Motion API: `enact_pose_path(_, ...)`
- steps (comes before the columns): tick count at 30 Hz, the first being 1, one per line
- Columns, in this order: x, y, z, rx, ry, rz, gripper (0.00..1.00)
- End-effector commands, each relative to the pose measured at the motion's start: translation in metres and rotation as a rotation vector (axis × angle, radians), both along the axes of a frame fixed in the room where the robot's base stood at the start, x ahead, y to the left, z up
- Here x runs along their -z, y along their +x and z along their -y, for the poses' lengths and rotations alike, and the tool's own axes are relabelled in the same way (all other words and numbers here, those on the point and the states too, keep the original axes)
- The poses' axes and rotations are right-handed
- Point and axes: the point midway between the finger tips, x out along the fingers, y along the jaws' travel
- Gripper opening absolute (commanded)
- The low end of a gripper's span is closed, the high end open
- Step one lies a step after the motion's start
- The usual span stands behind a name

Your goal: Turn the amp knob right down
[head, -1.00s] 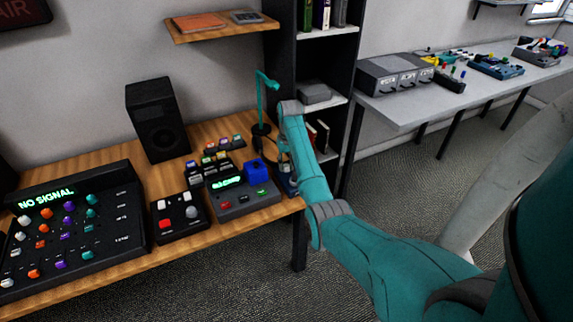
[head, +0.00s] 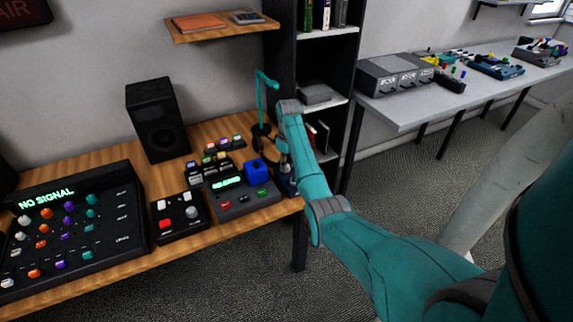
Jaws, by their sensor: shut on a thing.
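My arm reaches over the right end of the wooden desk, and my gripper (head: 285,172) points down there. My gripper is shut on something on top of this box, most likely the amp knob. The knob itself is hidden by my gripper and arm, so its setting cannot be read.
A recorder with a green display (head: 228,182) and a blue block (head: 257,170) stand just left of my gripper. A teal stand (head: 261,105) rises behind. A mixer (head: 75,230), small button box (head: 178,216) and speaker (head: 157,120) are further left.

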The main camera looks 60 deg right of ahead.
Motion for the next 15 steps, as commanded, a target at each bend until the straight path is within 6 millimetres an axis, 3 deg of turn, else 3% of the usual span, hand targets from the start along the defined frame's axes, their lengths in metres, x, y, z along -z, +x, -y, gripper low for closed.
enact_pose_path(14,0.0008,-0.0004,-0.0002,-0.016,0.001,-0.001,0.00)
enact_pose_path(15,0.0008,-0.0004,-0.0002,-0.016,0.001,-0.001,0.32)
